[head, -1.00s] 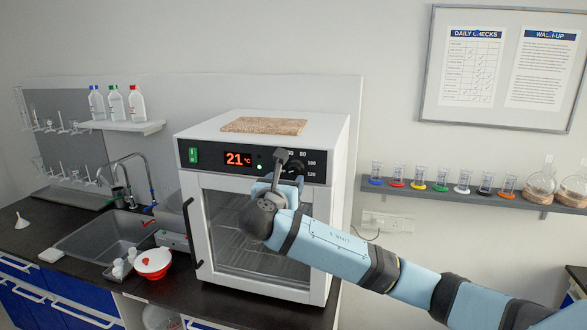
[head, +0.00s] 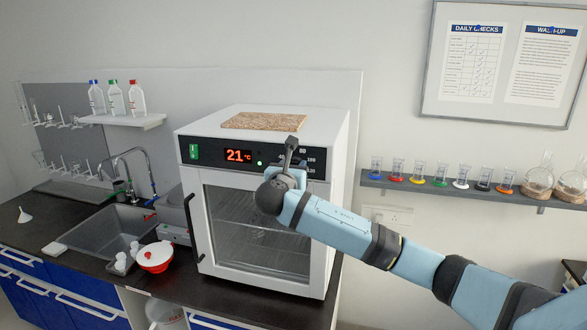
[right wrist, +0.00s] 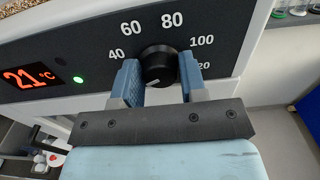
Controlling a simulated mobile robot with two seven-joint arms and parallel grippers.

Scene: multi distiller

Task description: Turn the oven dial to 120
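The oven (head: 318,220) is a white box with a glass door, and its black panel shows a red 21 °C. Its round black dial (right wrist: 159,66) is between the two blue fingers of my right gripper (right wrist: 161,75) in the right wrist view. One finger is close to each side of the dial; I cannot tell whether both touch it. A pale mark shows at the dial's lower edge. The numbers 40, 60, 80 and 100 are readable around it; the 120 (right wrist: 203,65) is partly covered by the right finger. My left gripper is not in view.
A brown board (head: 264,121) lies on the oven. The sink (head: 105,230) and a red bowl with a white lid (head: 155,257) are to the left. A shelf with several beakers (head: 440,188) is on the right wall.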

